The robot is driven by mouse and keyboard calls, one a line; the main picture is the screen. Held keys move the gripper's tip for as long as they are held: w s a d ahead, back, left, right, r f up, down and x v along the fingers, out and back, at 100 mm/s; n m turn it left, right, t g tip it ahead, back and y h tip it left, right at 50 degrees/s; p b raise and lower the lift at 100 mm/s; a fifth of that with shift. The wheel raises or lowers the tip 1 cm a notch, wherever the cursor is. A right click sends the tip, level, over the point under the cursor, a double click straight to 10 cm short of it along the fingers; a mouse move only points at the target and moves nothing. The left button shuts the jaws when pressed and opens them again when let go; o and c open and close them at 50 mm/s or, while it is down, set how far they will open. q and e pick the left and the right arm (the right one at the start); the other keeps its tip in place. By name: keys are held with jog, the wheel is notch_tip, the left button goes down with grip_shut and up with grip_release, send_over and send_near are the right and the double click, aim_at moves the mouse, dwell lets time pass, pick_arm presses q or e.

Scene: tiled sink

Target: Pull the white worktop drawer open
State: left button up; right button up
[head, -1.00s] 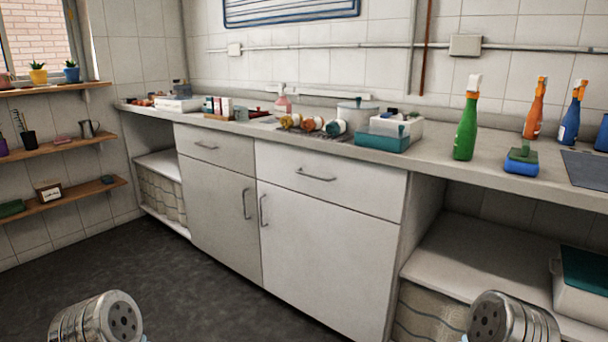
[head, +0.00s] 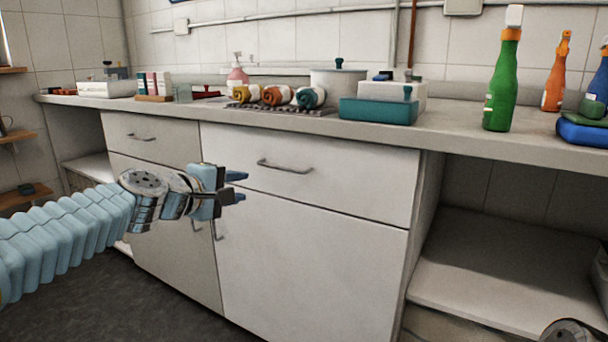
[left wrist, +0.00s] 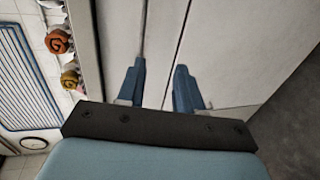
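The white worktop drawer (head: 330,181) is shut, under the worktop in the middle of the head view. Its grey bar handle (head: 286,167) runs level across its front. My left gripper (head: 240,186) is in front of the cabinet, left of and slightly below that handle, and apart from it. Its two blue fingers stand apart with nothing between them; they also show in the left wrist view (left wrist: 160,85), over the white cabinet front. A second drawer (head: 150,137) with its own handle is further left, also shut. My right gripper is not in view.
Cupboard doors (head: 310,255) with upright handles lie below the drawers. An open shelf (head: 500,262) is at the right. Floor in front is clear.

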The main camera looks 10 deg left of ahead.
aim_at(278, 168)
pick_arm(q)
jog(key=shift+t, duration=0.3)
jog(key=w+d+p, duration=0.1)
jog(key=w, duration=0.2)
jog(key=w+d+p, duration=0.1)
jog(key=w+d, duration=0.1)
jog(key=w, duration=0.2)
jog(key=w+d+p, duration=0.1)
jog(key=w, duration=0.3)
jog(key=shift+w+d+r, duration=0.15)
jog(key=shift+w+d, duration=0.05)
jog(key=shift+d, duration=0.05)
jog(key=shift+w+d+f, duration=0.25)
jog(key=shift+w, duration=0.4)
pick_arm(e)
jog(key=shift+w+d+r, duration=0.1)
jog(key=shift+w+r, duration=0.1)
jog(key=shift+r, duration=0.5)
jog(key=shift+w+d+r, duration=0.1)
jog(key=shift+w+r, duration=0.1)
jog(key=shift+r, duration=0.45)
pick_arm(q)
grip_shut()
